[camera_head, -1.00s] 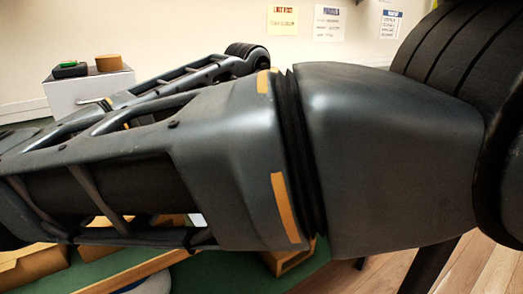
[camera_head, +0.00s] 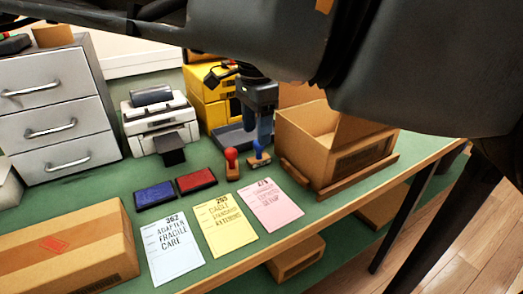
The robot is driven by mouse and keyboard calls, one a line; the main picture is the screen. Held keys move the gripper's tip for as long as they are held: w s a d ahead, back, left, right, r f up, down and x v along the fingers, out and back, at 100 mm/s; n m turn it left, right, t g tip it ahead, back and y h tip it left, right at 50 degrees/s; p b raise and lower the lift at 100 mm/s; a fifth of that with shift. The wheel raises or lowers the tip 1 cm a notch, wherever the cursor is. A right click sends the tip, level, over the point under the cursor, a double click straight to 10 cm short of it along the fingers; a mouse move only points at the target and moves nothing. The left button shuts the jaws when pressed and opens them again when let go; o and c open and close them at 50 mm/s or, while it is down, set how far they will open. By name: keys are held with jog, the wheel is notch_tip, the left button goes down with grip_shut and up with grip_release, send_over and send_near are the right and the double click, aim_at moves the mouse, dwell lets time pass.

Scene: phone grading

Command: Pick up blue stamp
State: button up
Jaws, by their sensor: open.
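The blue stamp (camera_head: 259,154) stands upright on the green table, with a blue knob and a wooden base. The red stamp (camera_head: 232,163) stands just to its left. My gripper (camera_head: 257,134) appears as a dark grey block with fingers pointing down, above and slightly behind the blue stamp. It looks open and empty, apart from the stamp. My arm covers the top of the view and hides part of my wrist.
A blue ink pad (camera_head: 154,195) and a red ink pad (camera_head: 197,181) lie left of the stamps. Three paper cards lie in front, including a pink one (camera_head: 270,206). An open cardboard box (camera_head: 300,150) stands close on the right.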

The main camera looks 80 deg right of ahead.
aim_at(259, 153)
jog(key=f, duration=0.6)
jog(key=shift+s+d+f+b, duration=0.2)
jog(key=shift+s+b, duration=0.05)
jog(key=shift+b, duration=0.15)
jog(key=shift+c, duration=0.3)
grip_shut()
